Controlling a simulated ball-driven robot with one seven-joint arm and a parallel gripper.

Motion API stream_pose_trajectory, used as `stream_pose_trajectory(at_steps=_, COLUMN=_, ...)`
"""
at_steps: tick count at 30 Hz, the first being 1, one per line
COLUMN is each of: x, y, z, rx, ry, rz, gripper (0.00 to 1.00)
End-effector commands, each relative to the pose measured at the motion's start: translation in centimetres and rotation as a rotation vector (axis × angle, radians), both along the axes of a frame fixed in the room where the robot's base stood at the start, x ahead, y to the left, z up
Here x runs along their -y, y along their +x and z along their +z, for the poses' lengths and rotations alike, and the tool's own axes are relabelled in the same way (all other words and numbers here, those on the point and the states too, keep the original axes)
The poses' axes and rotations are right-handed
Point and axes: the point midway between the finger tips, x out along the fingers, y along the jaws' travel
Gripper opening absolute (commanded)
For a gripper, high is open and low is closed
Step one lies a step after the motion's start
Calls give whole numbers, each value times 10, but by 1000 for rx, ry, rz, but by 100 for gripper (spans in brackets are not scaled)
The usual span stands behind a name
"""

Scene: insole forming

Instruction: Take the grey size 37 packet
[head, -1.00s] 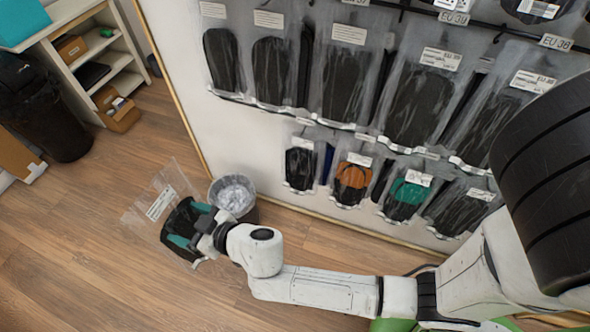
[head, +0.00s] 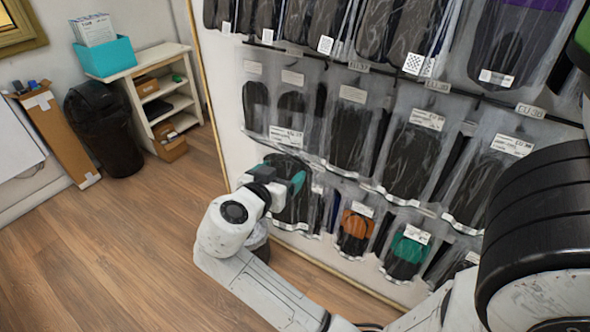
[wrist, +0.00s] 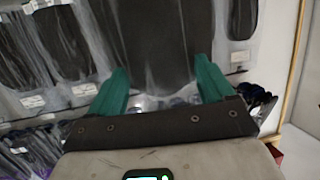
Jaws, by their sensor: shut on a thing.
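My gripper (head: 283,180) has teal fingers shut on a clear packet with a dark insole (head: 291,207) in it. The packet has a white label (head: 286,136) above the fingers and is held in front of the lower left of the rack. In the wrist view the held packet (wrist: 155,45) stands between the teal fingers (wrist: 160,90). Its size print is too small to read, and I cannot tell grey from black. More dark insole packets (head: 350,130) hang in the middle row, under small size tags (head: 437,87).
Packets with an orange insole (head: 356,226) and a teal insole (head: 409,248) hang in the lower row, close right of my gripper. A bin is mostly hidden behind my arm. A black bin (head: 103,130) and shelf unit (head: 150,75) stand at left; the wooden floor (head: 110,250) is clear.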

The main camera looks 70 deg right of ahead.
Motion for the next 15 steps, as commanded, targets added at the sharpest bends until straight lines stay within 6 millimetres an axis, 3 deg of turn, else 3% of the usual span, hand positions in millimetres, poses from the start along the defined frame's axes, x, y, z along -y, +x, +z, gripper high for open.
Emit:
stream_pose_trajectory(at_steps=3, x=6, y=-23, z=12, rx=2, ry=0, rz=-121, gripper=33)
stream_pose_trajectory(at_steps=6, x=7, y=-32, z=15, rx=-1, ry=1, rz=-167, gripper=33)
stream_pose_trajectory(at_steps=15, x=28, y=-39, z=16, rx=-2, ry=2, rz=-179, gripper=33)
